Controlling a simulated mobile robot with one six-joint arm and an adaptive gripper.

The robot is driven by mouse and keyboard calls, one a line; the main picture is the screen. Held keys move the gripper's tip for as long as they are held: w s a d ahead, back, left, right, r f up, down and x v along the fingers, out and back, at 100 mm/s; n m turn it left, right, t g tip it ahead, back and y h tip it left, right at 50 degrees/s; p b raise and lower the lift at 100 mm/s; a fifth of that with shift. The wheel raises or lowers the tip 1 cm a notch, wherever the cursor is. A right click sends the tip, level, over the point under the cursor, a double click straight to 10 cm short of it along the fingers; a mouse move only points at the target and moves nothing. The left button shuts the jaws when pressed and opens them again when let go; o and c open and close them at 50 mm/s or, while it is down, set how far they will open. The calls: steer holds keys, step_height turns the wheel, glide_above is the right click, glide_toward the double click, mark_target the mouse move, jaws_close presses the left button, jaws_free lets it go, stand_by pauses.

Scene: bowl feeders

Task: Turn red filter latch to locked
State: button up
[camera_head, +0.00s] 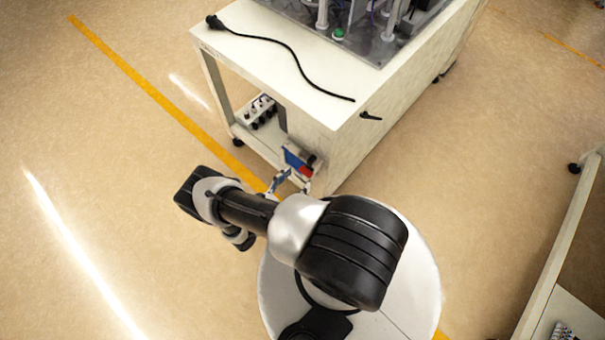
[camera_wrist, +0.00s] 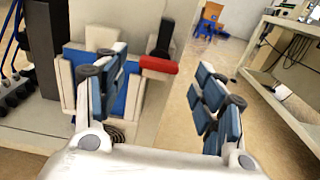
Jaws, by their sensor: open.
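The red latch (camera_wrist: 159,64) is a short red bar at the lower end of a dark lever, on a pale and blue filter unit (camera_wrist: 73,58) on the machine's side. In the wrist view the bar lies roughly level. My gripper (camera_wrist: 160,80) is open, with one blue-padded finger left of the red bar and the other well to its right. The left finger covers part of the filter unit. I see no contact with the latch. In the head view the red latch (camera_head: 306,171) is small, just beyond my gripper (camera_head: 287,180). I cannot tell the exact gap.
The white cart (camera_head: 345,155) carries machinery and a black cable (camera_head: 285,45) on top; a socket box (camera_head: 258,111) sits on its lower shelf. Another bench (camera_head: 560,245) stands at the right. The floor at the left is clear. A blue chair (camera_wrist: 209,18) is far off.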

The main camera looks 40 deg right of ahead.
mark_target(309, 166)
steer(key=shift+w+d, duration=0.15)
steer(key=shift+d, duration=1.8)
steer(key=shift+c, duration=0.3)
steer(key=c, duration=1)
steer(key=shift+n, duration=0.4)
steer(key=n, duration=1.7)
steer(key=shift+w+f, duration=0.2)
steer(key=shift+n, duration=0.3)
